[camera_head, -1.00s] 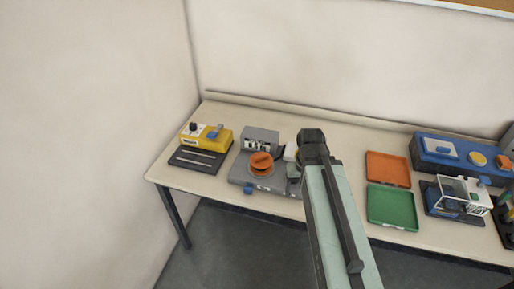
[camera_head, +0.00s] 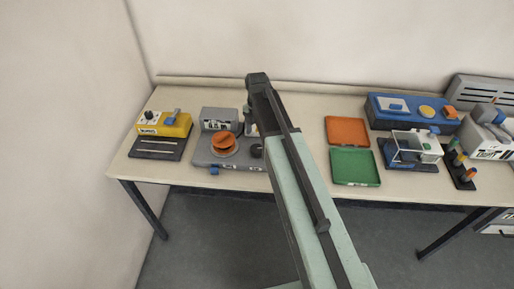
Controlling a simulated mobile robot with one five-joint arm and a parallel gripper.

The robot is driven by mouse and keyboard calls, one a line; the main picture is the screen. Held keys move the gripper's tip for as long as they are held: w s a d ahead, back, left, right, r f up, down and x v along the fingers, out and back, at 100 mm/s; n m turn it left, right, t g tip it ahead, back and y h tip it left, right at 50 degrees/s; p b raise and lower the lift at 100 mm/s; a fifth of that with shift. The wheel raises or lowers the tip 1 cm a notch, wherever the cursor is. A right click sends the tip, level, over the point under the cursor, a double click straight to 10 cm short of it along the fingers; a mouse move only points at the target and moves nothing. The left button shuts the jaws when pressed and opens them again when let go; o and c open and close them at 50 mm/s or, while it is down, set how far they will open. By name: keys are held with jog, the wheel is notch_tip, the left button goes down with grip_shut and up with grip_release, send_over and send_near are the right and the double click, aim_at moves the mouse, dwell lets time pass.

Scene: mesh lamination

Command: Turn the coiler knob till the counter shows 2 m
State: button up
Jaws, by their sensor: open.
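The coiler is a grey unit (camera_head: 205,157) on the bench, left of my arm. Its orange spool (camera_head: 224,141) sits on a round disc. The counter box (camera_head: 219,117) stands behind the spool; its digits are too small to read. A dark round knob (camera_head: 256,151) shows at the coiler's right end, close beside my forearm. My gripper (camera_head: 250,124) is open. It hangs below my arm's far end, behind and above the knob, apart from it as far as I can tell. My arm hides much of it.
A yellow device (camera_head: 165,124) with a dark plate (camera_head: 157,147) stands left of the coiler. Right of my arm are an orange tray (camera_head: 347,131), a green tray (camera_head: 355,167), a long blue unit (camera_head: 385,112) and a clear-covered machine (camera_head: 414,146). A wall rises behind the bench.

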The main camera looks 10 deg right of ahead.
aim_at(257, 148)
jog(key=shift+s+f+b, duration=0.1)
jog(key=shift+f+b, duration=0.2)
notch_tip(257, 148, down, 8)
jog(key=b, duration=0.7)
jog(key=shift+r, duration=0.35)
jog(key=c, duration=1.4)
jog(key=shift+o, duration=0.2)
